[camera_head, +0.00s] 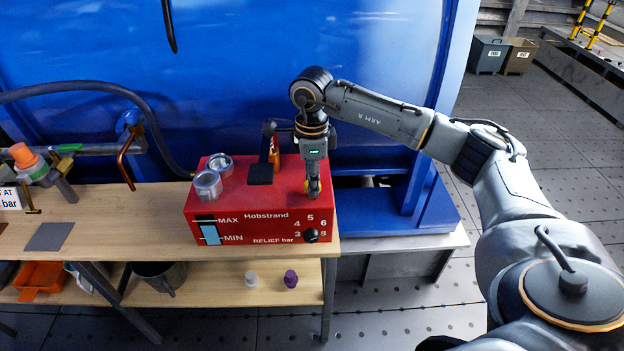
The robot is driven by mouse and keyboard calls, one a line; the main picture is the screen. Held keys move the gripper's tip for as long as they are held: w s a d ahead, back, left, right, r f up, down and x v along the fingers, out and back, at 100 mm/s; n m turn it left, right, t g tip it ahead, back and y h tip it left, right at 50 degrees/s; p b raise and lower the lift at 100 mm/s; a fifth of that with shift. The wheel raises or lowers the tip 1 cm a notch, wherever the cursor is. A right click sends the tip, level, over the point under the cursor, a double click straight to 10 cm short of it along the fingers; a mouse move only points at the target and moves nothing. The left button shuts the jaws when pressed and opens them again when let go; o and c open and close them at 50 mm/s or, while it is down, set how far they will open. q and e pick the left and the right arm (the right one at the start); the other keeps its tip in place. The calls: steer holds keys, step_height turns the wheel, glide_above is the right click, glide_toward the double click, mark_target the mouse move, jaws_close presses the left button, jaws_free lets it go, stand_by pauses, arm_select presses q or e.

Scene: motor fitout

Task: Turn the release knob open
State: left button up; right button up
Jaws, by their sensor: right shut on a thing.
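The red Hobstrand unit (245,222) stands on the wooden bench, with a level window marked MAX and MIN and a RELIEF bar scale on its front. My right gripper (313,190) points down at the unit's top front edge, right of its middle. My left gripper is not in view.
A dark hose (75,89) and an orange-capped valve (24,157) are at the left. A blue wall (240,60) rises close behind.

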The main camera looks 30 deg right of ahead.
stand_by(0.3)
steer(key=o, duration=1.2)
steer(key=shift+c, duration=0.2)
step_height(320, 180, up, 12)
